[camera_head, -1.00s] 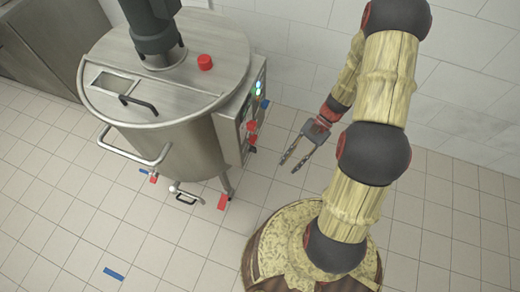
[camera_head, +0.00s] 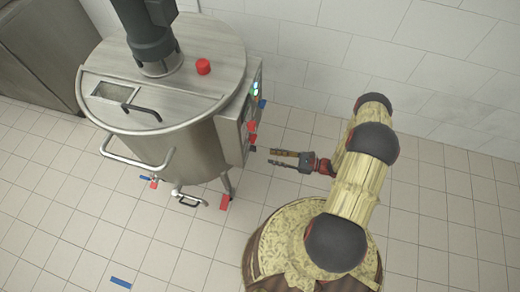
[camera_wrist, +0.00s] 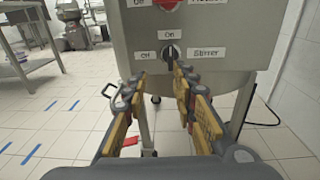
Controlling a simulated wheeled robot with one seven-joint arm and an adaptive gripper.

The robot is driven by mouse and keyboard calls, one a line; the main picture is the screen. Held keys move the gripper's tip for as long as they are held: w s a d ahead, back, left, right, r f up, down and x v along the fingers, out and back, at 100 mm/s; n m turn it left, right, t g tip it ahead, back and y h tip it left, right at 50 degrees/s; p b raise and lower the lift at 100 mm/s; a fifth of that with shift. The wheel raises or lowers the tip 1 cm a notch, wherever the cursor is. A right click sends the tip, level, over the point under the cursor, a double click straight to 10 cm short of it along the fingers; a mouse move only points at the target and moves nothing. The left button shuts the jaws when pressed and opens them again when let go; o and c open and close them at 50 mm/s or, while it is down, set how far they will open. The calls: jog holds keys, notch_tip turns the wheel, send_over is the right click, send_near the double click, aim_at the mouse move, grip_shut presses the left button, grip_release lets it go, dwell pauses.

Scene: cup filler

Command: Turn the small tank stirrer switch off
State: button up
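The small tank (camera_head: 178,150) is a steel vessel at the left in the head view, with a control panel (camera_head: 240,125) on its right side. In the wrist view the stirrer switch (camera_wrist: 171,53) is a dark knob on the grey panel. "On" is printed above it, "Off" to its left and "Stirrer" to its right. The knob looks upright, toward "On". My gripper (camera_head: 271,157) is open and empty, fingers aimed at the panel and apart from it. In the wrist view its two fingertips (camera_wrist: 160,75) sit just below the knob, on either side.
A red switch (camera_wrist: 167,3) sits above the stirrer knob on the panel. Tank legs (camera_wrist: 243,105) and a black cable (camera_wrist: 262,118) are lower down. A red button (camera_head: 204,66) and motor stand on the lid.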

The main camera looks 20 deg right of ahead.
aim_at(254, 149)
jog(key=w+a+r+t+b, duration=0.1)
jog(key=w+a, duration=0.4)
jog(key=shift+w+a+r+b, duration=0.15)
jog(key=shift+w+a+b, duration=0.1)
jog(key=shift+w+b, duration=0.15)
jog(key=shift+c, duration=0.4)
grip_shut()
